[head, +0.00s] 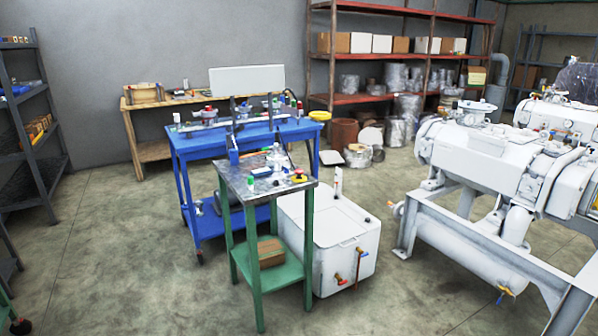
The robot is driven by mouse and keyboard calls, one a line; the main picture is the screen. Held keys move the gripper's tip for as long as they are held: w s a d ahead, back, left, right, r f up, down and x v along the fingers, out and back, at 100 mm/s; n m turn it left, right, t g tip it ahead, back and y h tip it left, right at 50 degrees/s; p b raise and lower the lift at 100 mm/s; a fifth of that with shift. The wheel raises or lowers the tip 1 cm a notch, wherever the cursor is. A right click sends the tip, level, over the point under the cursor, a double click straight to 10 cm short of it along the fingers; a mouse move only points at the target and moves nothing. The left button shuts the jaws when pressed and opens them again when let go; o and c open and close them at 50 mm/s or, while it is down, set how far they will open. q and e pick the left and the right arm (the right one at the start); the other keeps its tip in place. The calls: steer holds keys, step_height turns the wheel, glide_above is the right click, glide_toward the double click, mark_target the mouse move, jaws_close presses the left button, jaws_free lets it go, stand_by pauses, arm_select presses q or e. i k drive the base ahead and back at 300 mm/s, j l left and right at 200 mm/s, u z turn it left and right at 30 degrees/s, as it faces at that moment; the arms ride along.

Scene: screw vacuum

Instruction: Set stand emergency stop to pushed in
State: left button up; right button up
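A small red and yellow piece (299,177), which looks like the emergency stop, sits at the right side of the top of a green stand (250,186). It is too small to tell whether its button is in or out. Several small items, one a green and white bottle (251,182), stand near it on the metal top. Neither of my grippers shows in the head view.
A blue workbench (190,150) stands behind the green stand. A white tank (345,245) with taps is close on its right. A large white vacuum machine (480,155) on a frame fills the right. The floor in front and to the left is open.

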mark_target(298, 172)
steer(key=u, duration=0.45)
steer(key=i+l+u, duration=0.55)
steer(key=u, duration=0.15)
steer(key=i+l+u, duration=0.1)
steer(key=i+l, duration=0.15)
steer(key=i+l+u, duration=0.1)
steer(key=i+l, duration=0.15)
steer(key=l, duration=0.25)
steer(key=i+l, duration=0.2)
steer(key=l, duration=0.15)
steer(key=i+l, duration=0.15)
steer(key=l, duration=0.15)
steer(key=i+l+u, duration=0.1)
steer(key=l, duration=0.25)
steer(key=i+l, duration=0.25)
steer(key=l, duration=0.1)
